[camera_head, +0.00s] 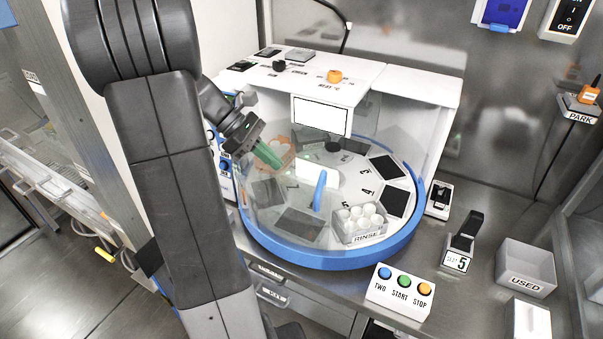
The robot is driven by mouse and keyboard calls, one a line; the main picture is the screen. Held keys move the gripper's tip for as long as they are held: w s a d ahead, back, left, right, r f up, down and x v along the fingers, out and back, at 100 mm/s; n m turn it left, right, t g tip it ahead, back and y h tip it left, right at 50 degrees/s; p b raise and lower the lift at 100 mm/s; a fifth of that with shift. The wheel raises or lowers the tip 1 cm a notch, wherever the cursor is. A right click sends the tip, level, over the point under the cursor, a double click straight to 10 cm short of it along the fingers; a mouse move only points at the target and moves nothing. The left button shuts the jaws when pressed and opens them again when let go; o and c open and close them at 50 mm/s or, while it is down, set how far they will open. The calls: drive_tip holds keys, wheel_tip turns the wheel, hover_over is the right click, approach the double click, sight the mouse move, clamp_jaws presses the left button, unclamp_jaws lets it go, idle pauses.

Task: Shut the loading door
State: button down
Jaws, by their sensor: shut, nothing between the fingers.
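The round carousel machine has a white housing (420,85) and a blue base rim (320,258). Its loading door (262,215) looks like a clear curved panel around the front left, with an upright blue handle (321,190). The front right looks uncovered, with the numbered turntable (352,185) showing there. My gripper (268,156), with green fingers, is shut and empty at the left of the machine, up and left of the handle and apart from it. I cannot tell whether the fingertips touch the clear panel.
A rack marked RINSE (360,226) holds several white round items inside the machine. A button box (399,291), a small stand marked 5 (457,262) and a USED bin (526,268) stand on the bench at the right. My arm hides part of the left side.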

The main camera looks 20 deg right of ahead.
sight(305, 194)
drive_tip(key=x, duration=0.5)
drive_tip(key=shift+s+d+f, duration=0.2)
drive_tip(key=shift+s+d, duration=0.05)
drive_tip(key=s+d, duration=0.1)
drive_tip(key=d+p, duration=0.1)
drive_tip(key=shift+s+d+r, duration=0.15)
drive_tip(key=shift+s+d, duration=0.15)
drive_tip(key=shift+s, duration=0.1)
drive_tip(key=shift+s+d, duration=0.1)
drive_tip(key=shift+d, duration=0.1)
